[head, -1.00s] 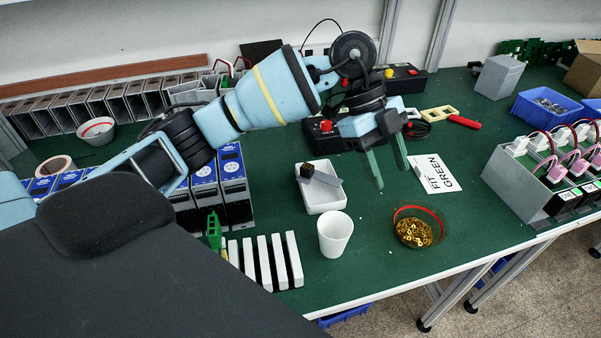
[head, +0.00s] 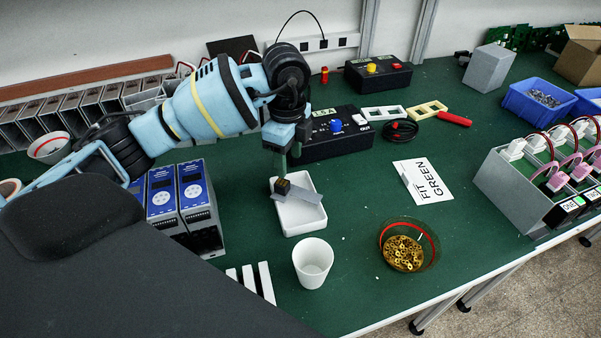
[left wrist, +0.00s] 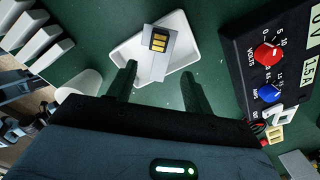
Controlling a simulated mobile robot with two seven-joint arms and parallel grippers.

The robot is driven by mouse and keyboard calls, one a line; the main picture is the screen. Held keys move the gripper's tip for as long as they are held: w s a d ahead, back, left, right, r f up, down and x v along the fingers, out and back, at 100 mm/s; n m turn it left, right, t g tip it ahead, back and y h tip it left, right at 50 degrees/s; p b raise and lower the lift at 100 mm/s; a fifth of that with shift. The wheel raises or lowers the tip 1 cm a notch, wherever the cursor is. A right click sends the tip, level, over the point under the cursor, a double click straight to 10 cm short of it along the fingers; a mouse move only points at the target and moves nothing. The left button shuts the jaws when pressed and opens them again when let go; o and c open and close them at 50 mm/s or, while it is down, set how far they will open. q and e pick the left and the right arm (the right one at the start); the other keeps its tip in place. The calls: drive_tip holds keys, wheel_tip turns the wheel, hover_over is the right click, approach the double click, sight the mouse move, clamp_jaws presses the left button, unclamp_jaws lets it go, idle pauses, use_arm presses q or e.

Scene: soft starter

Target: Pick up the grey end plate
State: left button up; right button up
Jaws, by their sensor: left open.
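The grey end plate (head: 308,195) looks like a thin flat grey piece lying across a small white tray (head: 311,222). One end of it reaches over the tray's right rim. A small dark block with gold strips (head: 283,187) sits at its left end. In the left wrist view the plate (left wrist: 151,68) lies ahead, between the fingers as pictured, with the block (left wrist: 159,39) beyond. My left gripper (head: 288,158) is open and empty above the tray's back left part; it also shows in the left wrist view (left wrist: 159,70). The exact gap to the plate cannot be told. My right gripper is out of view.
A white cup (head: 313,265) stands in front of the tray. A black power supply (head: 335,133) stands close behind it. Blue-and-grey modules (head: 195,195) stand to the left. A bowl of brass parts (head: 404,250) and a "FIT GREEN" card (head: 424,182) lie to the right.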

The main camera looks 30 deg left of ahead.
sight(286, 184)
use_arm(q)
wheel_tip(286, 184, down, 3)
drive_tip(key=shift+a+r, duration=0.1)
drive_tip(key=shift+r, duration=0.1)
drive_tip(key=shift+s+a+f, duration=0.1)
drive_tip(key=shift+s+f, duration=0.05)
drive_tip(key=shift+f, duration=1.15)
drive_tip(key=shift+s+a+f, duration=0.1)
drive_tip(key=shift+s+f, duration=0.05)
drive_tip(key=shift+f, duration=1.1)
clamp_jaws()
wheel_tip(286, 184, up, 10)
